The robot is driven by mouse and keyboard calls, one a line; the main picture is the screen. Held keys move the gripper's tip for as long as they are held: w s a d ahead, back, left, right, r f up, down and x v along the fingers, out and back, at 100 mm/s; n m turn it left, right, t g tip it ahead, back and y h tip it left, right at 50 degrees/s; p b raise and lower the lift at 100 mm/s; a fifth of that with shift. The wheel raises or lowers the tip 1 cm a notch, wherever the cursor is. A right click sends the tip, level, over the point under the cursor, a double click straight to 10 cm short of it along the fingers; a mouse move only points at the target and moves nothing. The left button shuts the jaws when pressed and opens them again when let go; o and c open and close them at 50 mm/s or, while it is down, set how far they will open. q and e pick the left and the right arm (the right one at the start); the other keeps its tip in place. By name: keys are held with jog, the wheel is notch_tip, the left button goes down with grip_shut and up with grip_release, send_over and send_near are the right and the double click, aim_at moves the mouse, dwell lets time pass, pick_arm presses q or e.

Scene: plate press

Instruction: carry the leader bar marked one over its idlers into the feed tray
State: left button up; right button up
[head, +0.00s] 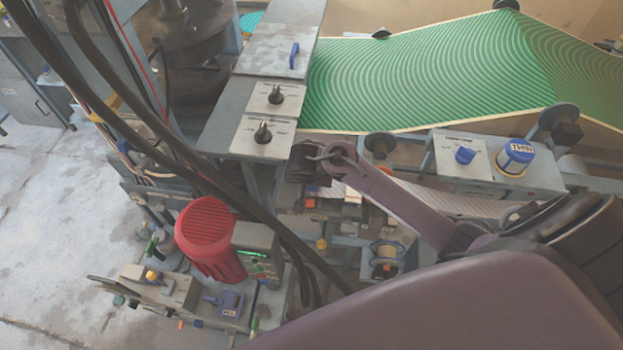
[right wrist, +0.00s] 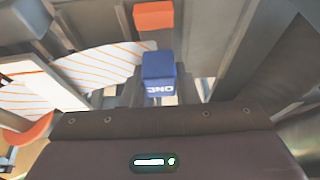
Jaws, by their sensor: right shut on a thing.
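The leader bar's blue block (right wrist: 160,78), with white lettering that reads like ONE turned over, is straight ahead of my right palm in the right wrist view. The bar cannot be made out there. My left gripper is not in view. I cannot tell which part is the feed tray.
A green patterned web (head: 420,75) runs across the upper right. Dark rollers (head: 379,144) stand along its near edge. A blue knob marked THIN (head: 515,156) is at right. A red motor (head: 205,240) and black cables crowd the left. An orange block (right wrist: 153,15) is beyond the blue one.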

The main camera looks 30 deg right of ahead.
jog(key=shift+f, duration=0.15)
jog(key=o, duration=1.1)
jog(key=shift+c, duration=0.2)
jog(key=shift+r, duration=0.25)
jog(key=shift+s+a+r, duration=0.15)
jog(key=shift+a+r, duration=0.05)
jog(key=shift+r, duration=0.1)
jog(key=s+a+b, duration=0.4)
jog(key=s+a, duration=0.3)
jog(key=s, duration=0.2)
jog(key=shift+s+r, duration=0.15)
jog(key=shift+s, duration=0.2)
